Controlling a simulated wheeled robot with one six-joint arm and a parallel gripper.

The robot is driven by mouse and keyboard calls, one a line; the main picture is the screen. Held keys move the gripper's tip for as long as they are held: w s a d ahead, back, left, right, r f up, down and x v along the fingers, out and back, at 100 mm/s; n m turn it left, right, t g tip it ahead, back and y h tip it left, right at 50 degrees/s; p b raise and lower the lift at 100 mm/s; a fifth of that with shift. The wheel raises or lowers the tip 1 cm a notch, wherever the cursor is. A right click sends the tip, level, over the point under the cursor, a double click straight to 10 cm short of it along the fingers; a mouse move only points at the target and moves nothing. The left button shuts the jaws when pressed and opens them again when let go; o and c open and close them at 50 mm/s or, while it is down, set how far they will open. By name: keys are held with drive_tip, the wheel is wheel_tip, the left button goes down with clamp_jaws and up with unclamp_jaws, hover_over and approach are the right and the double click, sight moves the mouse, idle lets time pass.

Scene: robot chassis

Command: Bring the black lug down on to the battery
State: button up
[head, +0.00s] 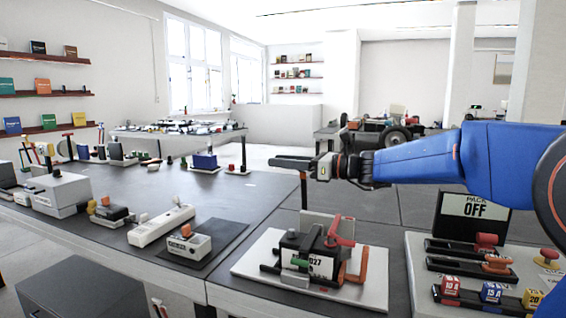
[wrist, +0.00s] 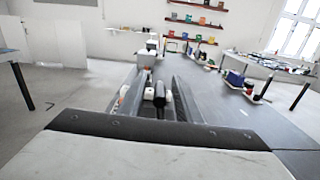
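The battery (head: 300,262) is a dark block with a white label, standing on a white board (head: 255,275) at the front of the bench. A raised red piece (head: 343,230) and an orange-red bracket (head: 358,268) are at its right, and a green piece (head: 299,262) is at its front. Dark parts cross its top; I cannot tell which one is the black lug.
A display reading PACK OFF (head: 475,208) and a tray with coloured fuses (head: 470,300) stand at the right.

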clamp_jaws()
drive_tip(key=shift+s, duration=0.1)
drive_tip(key=s+a+f+n, duration=0.4)
drive_tip(key=s+f+n, duration=0.5)
drive_tip(key=s+n, duration=0.1)
drive_tip(key=shift+s+a, duration=0.2)
drive_tip(key=shift+s, duration=0.15)
idle(0.5)
idle(0.3)
